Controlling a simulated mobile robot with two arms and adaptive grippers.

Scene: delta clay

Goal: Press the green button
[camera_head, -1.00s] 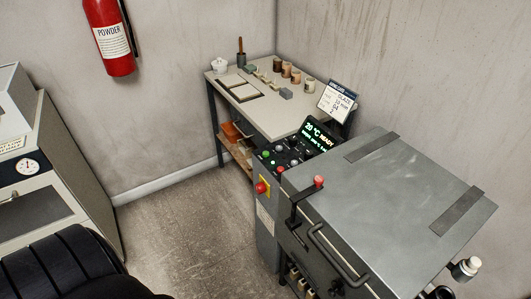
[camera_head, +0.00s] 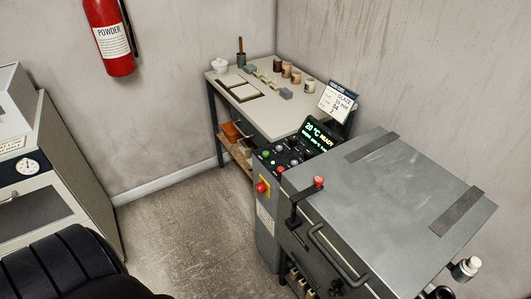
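A small green button (camera_head: 266,154) sits at the upper left of the dark control panel (camera_head: 283,157), beside the grey kiln-like machine (camera_head: 400,200). A small red button (camera_head: 281,169) sits lower on the same panel, with several dark knobs between. A lit display (camera_head: 319,137) behind the panel reads about 20 °C READY. Neither of my grippers shows in the head view, and nothing touches the green button.
A red emergency knob on a yellow plate (camera_head: 263,188) is on the machine's front. A red-tipped lid latch (camera_head: 318,182) and a dark handle (camera_head: 338,255) stick out nearby. A worktable (camera_head: 258,113) stands behind. The floor (camera_head: 190,235) at left is clear.

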